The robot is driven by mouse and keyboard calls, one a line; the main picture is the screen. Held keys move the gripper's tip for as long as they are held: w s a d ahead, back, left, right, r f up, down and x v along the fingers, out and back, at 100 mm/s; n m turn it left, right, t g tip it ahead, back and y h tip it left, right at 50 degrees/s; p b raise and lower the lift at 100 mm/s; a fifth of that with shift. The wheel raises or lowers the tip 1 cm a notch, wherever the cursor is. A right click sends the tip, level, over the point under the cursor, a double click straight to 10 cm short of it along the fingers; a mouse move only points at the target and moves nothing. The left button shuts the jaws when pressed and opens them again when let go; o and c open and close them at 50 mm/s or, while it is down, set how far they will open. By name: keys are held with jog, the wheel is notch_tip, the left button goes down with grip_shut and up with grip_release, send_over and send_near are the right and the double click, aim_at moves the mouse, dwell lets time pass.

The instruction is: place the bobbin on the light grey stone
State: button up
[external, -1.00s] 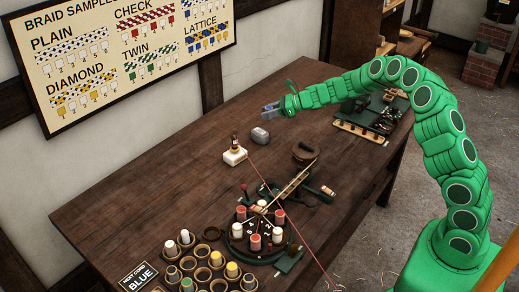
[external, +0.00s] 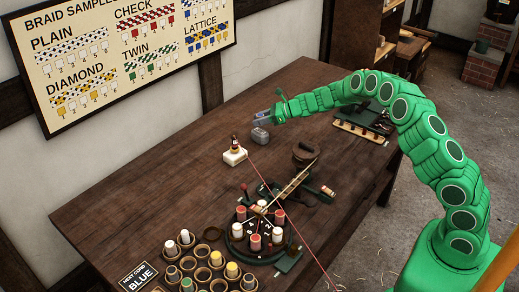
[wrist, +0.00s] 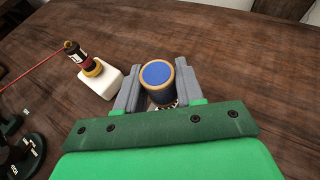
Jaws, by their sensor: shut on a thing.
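My gripper (external: 263,115) is shut on the bobbin, with its grey fingers on either side of it. The bobbin (wrist: 157,76) shows a blue end with a tan rim in the wrist view, upright between the fingers; in the external view it is too small to make out well.
A round braiding stand (external: 257,234) and cups of bobbins (external: 203,274) are nearer the front. Bare table (external: 160,180) lies to the left.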

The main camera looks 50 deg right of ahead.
jog(key=shift+f, duration=1.65)
jog(key=shift+f, duration=0.1)
jog(key=o, duration=1)
